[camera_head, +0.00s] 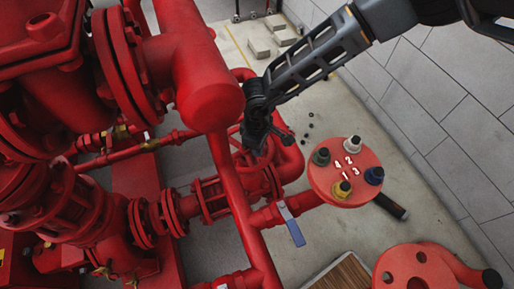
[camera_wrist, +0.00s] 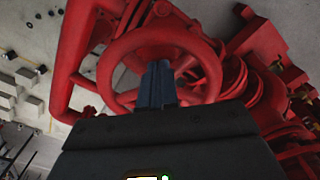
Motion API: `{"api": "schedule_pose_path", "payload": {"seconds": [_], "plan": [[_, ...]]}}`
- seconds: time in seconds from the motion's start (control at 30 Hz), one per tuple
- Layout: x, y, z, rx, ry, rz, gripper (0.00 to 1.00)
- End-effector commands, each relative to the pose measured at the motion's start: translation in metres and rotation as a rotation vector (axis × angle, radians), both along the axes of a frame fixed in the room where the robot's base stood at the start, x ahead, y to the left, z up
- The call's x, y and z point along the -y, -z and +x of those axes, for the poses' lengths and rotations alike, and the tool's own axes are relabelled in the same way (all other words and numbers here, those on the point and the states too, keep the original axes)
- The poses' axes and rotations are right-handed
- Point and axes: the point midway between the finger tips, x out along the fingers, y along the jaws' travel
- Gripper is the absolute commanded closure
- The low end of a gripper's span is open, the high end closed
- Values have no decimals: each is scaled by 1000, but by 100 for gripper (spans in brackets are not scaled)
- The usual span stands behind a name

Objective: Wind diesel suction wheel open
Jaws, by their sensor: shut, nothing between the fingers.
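A red handwheel (camera_wrist: 178,35) fills the upper middle of the wrist view. My gripper (camera_wrist: 157,68) is shut, with its dark fingers pressed together and empty. The fingertips overlap the wheel's opening in that view; whether they touch a spoke or the rim I cannot tell. In the head view my gripper (camera_head: 262,140) points down over the red wheel (camera_head: 240,133), of which only part of the rim shows behind my gripper and a large pipe.
Thick red pipes (camera_head: 212,100) crowd the left. Small dark pieces lie on the pale floor (camera_head: 385,135), and a tiled wall (camera_head: 450,95) bounds the right.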

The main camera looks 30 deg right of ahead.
Motion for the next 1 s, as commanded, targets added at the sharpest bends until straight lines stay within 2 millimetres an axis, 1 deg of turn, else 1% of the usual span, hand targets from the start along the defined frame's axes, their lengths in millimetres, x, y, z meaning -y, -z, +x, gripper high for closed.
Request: {"api": "schedule_pose_path", "payload": {"seconds": [0.03, 0.4, 0.5, 1.0], "plan": [[0, -8, 0, 0, 0, 0, 100], [0, -41, 0, -1, -1, -1, 100], [0, -48, 0, -1, -1, -1, 100], [0, -47, 0, -1, 0, -1, 100]]}}
